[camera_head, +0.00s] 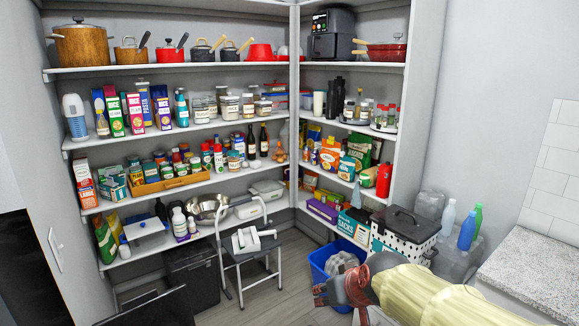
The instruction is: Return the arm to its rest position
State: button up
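My arm reaches in from the lower right corner, its pale yellow link lying almost level and pointing left. My gripper (324,293), reddish brown at its end, is in front of the blue bin on the floor side of the pantry. It appears small and partly folded from this angle, so the gap between its fingers is unclear. I see nothing clearly held in it.
Pantry shelves (190,202) full of goods line the corner. A step stool (247,258) stands on the floor. A blue bin (322,262) and a patterned box with a black lid (402,228) are close to my arm. A speckled counter (530,270) is at right.

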jog(key=s+d+m+g+h, duration=0.1)
jog(key=s+d, duration=0.3)
jog(key=s, duration=0.8)
jog(key=s+d+m+g+h+p, duration=0.1)
jog(key=s+d, duration=0.4)
jog(key=s, duration=0.7)
jog(key=shift+s+d+f, duration=0.2)
jog(key=shift+d+f, duration=0.05)
jog(key=shift+f, duration=0.15)
jog(key=shift+o, duration=0.4)
